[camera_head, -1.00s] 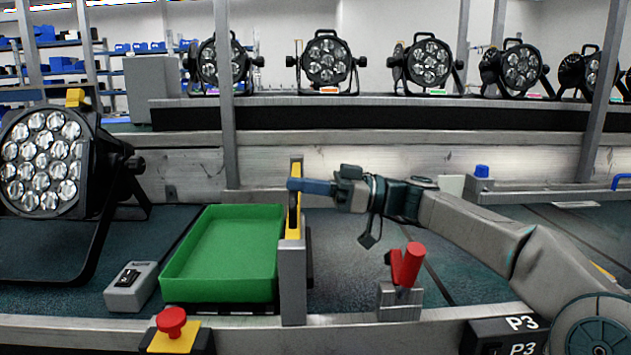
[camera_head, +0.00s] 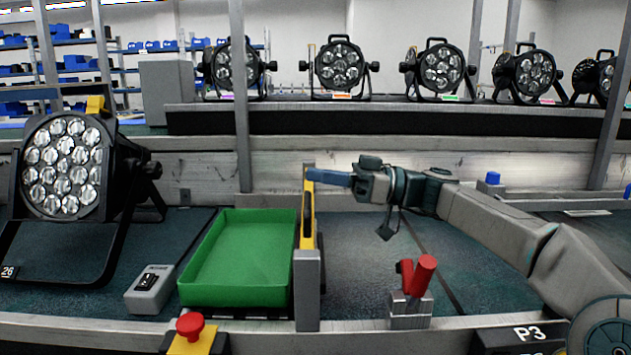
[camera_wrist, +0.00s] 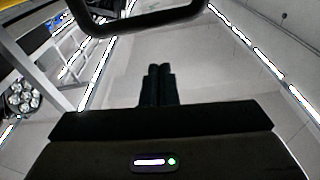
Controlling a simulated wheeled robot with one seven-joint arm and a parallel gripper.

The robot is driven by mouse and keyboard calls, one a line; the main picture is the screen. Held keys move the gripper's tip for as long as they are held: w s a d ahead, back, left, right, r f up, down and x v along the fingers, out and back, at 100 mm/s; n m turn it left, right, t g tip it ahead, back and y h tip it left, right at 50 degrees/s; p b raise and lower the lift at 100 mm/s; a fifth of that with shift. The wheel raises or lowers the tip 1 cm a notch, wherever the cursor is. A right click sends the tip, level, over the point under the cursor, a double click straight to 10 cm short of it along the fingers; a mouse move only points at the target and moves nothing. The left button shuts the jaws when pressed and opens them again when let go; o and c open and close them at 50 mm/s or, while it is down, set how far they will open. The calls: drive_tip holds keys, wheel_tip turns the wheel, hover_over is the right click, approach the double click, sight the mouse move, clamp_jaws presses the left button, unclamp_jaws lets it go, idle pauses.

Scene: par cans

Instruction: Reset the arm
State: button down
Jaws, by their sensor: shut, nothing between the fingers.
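My arm reaches in from the right in the head view. My gripper (camera_head: 328,177) has blue fingers that are shut and empty. It points left, and its fingertips overlap the upper part of a yellow-and-black piece on a grey post (camera_head: 307,280); I cannot tell whether they touch. In the wrist view the dark fingers of my gripper (camera_wrist: 160,85) lie side by side with nothing between them.
A green tray (camera_head: 240,255) stands left of the post, with a grey switch box (camera_head: 150,288) and a large par can (camera_head: 68,168) farther left. A red-handled clamp (camera_head: 415,280) stands below my arm. Several par cans line the back shelf (camera_head: 360,122).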

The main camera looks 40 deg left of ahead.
drive_tip(key=p+v, duration=0.1)
drive_tip(key=v, duration=0.8)
drive_tip(key=s+d+r+m+t+h+p, duration=0.1)
drive_tip(key=s+d+m+t+h+p, duration=0.4)
drive_tip(key=d, duration=0.9)
drive_tip(key=s+d+r+m+t+h+p, duration=0.2)
drive_tip(key=s+d+m+t+h+p, duration=0.2)
drive_tip(key=d+m+p, duration=0.7)
drive_tip(key=s+d+r+m+t+h+p, duration=0.2)
drive_tip(key=s+d+m+t+h+p, duration=0.3)
drive_tip(key=d+p, duration=1.1)
drive_tip(key=s+d+m+h, duration=0.1)
drive_tip(key=s+d+m, duration=0.1)
drive_tip(key=m, duration=0.1)
drive_tip(key=shift+s+m+t+h, duration=0.3)
drive_tip(key=shift+s, duration=0.1)
drive_tip(key=shift+d, duration=0.15)
